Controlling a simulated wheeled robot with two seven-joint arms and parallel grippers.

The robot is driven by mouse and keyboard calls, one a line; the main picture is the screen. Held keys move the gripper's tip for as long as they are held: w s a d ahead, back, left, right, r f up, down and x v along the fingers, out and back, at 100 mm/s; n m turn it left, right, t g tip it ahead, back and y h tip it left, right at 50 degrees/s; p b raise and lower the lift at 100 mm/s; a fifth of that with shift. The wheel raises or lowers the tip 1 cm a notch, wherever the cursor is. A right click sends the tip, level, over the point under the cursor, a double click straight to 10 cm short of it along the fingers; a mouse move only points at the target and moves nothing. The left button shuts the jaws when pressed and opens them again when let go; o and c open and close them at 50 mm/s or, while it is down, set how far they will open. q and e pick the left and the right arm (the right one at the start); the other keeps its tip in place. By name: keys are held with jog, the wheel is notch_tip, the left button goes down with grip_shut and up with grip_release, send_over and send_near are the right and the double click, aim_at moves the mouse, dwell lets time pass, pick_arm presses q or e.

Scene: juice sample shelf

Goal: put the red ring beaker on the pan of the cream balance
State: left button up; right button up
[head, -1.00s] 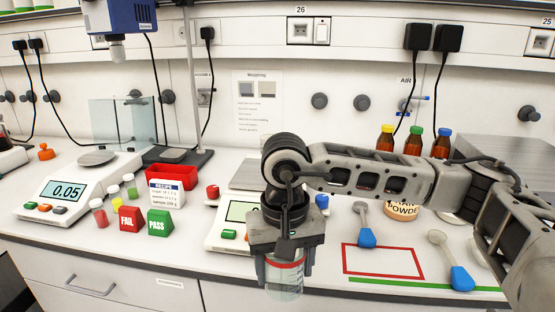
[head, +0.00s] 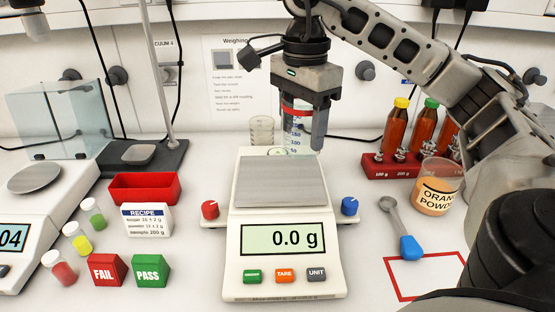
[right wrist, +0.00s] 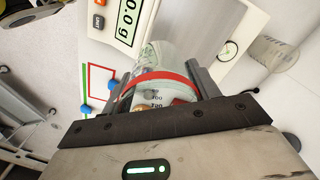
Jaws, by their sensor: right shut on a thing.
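The red ring beaker (head: 298,137) is clear glass with blue markings and a red band. My right gripper (head: 302,112) is shut on it from above and holds it upright. In the head view it shows at the far end of the cream balance (head: 238,270), by the back edge of the bare pan (head: 280,190). I cannot tell its exact height. The display reads 0.0 g. In the right wrist view the red ring beaker (right wrist: 160,87) is between the fingers, with the pan (right wrist: 205,22) beyond it. My left gripper is out of view.
A clear beaker (head: 262,130) stands behind the balance. Red (head: 210,209) and blue (head: 349,206) knobs flank it. Another balance (head: 18,225) is at left, near a red tray (head: 145,188) and FAIL and PASS blocks. Bottles (head: 396,128) and an orange powder beaker (head: 436,187) are at right.

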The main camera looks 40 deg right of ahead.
jog(key=w+f, duration=0.3)
jog(key=w+f+b, duration=0.1)
jog(key=w+f, duration=0.1)
jog(key=shift+d, duration=0.3)
jog(key=shift+w+f, duration=0.15)
jog(key=f, duration=0.3)
jog(key=shift+w+d+f, duration=0.1)
jog(key=shift+w, duration=0.3)
jog(key=shift+f, duration=0.45)
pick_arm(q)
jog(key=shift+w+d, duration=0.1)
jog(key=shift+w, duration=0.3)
pick_arm(e)
jog(key=shift+f, duration=0.1)
